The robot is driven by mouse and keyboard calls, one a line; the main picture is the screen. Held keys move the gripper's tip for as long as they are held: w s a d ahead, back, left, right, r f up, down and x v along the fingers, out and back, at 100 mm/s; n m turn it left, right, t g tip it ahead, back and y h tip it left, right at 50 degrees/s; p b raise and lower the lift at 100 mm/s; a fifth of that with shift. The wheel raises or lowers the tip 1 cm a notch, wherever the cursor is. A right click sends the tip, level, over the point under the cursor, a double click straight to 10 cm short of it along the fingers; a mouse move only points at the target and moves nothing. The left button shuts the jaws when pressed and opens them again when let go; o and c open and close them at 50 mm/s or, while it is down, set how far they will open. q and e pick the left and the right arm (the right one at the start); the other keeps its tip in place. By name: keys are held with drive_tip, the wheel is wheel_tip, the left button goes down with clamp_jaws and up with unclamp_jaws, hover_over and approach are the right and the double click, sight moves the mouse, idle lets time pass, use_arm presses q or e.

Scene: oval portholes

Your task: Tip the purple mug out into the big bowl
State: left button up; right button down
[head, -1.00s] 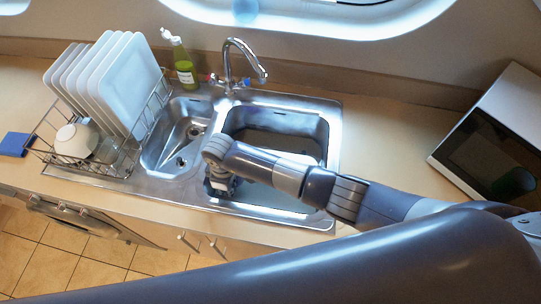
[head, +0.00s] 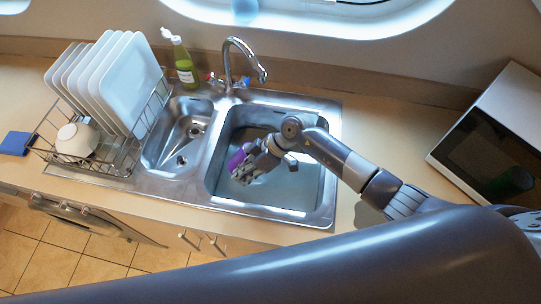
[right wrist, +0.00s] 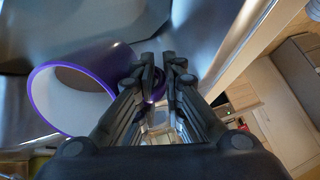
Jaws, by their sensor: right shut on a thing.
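The purple mug (head: 237,160) has a white inside and shows at the tip of my right gripper (head: 252,158). In the right wrist view the mug (right wrist: 72,92) lies on its side, its mouth toward the lower left, and the inside that shows looks empty. The fingers (right wrist: 163,75) are shut on its handle. The big bowl (head: 300,188) is the larger, right-hand basin of the steel sink. The mug is over its left part; its exact height cannot be told. My left gripper is not in view.
The small basin (head: 182,140) is left of the big bowl. The tap (head: 228,62) and a green soap bottle (head: 184,66) stand behind. A dish rack (head: 127,158) holds plates and a white bowl (head: 76,140). A microwave (head: 500,135) is at right.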

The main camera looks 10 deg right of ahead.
drive_tip(key=shift+d+r+y+b, duration=0.15)
drive_tip(key=shift+d+y+b, duration=0.05)
drive_tip(key=shift+y+b, duration=0.1)
drive_tip(key=y+b, duration=0.1)
drive_tip(key=b, duration=0.1)
drive_tip(key=shift+d+r+b, duration=0.1)
drive_tip(key=shift+b, duration=0.2)
drive_tip(key=shift+w+d+r+y+b, duration=0.1)
drive_tip(key=shift+d+r+y+b, duration=0.1)
drive_tip(key=shift+r+y+b, duration=0.85)
drive_tip(key=d+y+b, duration=0.1)
drive_tip(key=b, duration=0.3)
drive_tip(key=r+y+b, duration=0.1)
drive_tip(key=b, duration=0.3)
drive_tip(key=shift+w+d+r+g+y, duration=0.1)
drive_tip(key=shift+d+r+g+y, duration=0.1)
drive_tip(key=shift+d+g+y, duration=0.15)
drive_tip(key=shift+w+d+r+y+b, duration=0.1)
drive_tip(key=shift+d+r+y+b, duration=0.15)
drive_tip(key=shift+d+y, duration=0.4)
drive_tip(key=shift+d+r, duration=0.1)
drive_tip(key=shift+d, duration=0.2)
